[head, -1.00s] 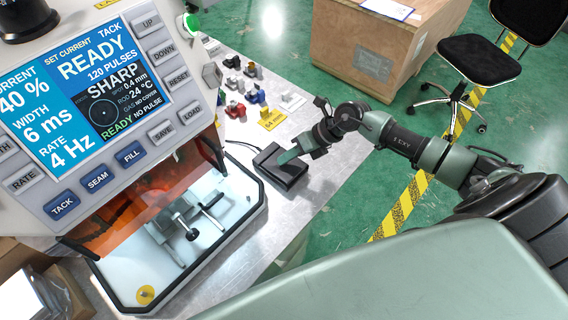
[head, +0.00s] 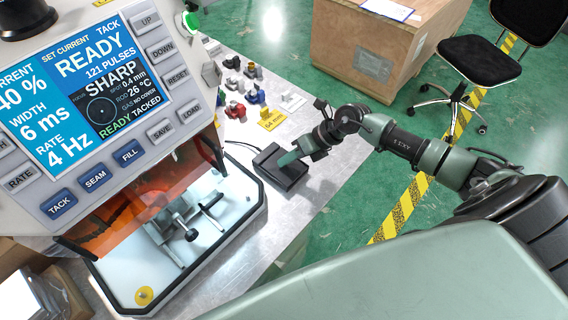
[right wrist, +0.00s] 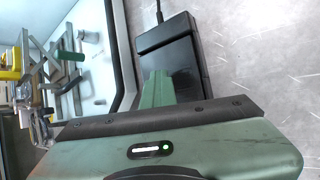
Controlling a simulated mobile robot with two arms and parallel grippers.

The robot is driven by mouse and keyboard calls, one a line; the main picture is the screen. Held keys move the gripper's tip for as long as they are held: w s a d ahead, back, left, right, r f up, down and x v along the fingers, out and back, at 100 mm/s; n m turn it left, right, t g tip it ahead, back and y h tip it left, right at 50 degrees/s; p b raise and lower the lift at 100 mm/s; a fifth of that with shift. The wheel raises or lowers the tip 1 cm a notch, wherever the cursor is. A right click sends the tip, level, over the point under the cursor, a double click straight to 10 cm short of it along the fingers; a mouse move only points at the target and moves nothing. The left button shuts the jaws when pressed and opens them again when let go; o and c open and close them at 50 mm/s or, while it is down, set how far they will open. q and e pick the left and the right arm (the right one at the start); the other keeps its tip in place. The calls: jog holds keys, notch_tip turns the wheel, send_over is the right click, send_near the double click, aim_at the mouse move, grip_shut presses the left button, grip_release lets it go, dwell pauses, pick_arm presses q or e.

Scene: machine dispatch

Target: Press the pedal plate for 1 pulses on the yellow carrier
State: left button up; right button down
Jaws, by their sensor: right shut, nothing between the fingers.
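The black pedal plate (head: 283,176) lies on the metal bench right of the machine, with a cable behind it; the right wrist view also shows it (right wrist: 187,50). My right gripper (head: 286,159) is shut and empty, its green fingers over the pedal. In the right wrist view the fingertips (right wrist: 158,82) overlap the pedal; I cannot tell how firmly they touch. The machine screen (head: 90,85) reads 121 PULSES and READY TACKED. A yellow part (right wrist: 10,62) shows at the left edge of the right wrist view, among the fixture parts. My left gripper is not in view.
The machine's open chamber (head: 145,272), with an orange shield (head: 125,222), stands left of the pedal. A yellow piece labelled 64 mm (head: 271,121) and several small coloured parts lie behind the pedal. A wooden crate (head: 352,60) stands beyond the bench.

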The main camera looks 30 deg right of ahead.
jog(key=shift+s+f, duration=0.15)
jog(key=shift+w+r+p, duration=0.2)
jog(key=shift+r+p, duration=0.6)
jog(key=shift+r, duration=0.25)
jog(key=shift+r, duration=0.1)
jog(key=r+p, duration=0.2)
jog(key=r, duration=0.1)
jog(key=r+p, duration=0.1)
jog(key=r, duration=0.1)
jog(key=shift+w+a+p, duration=0.15)
jog(key=shift+w+p, duration=0.1)
jog(key=shift+p, duration=0.1)
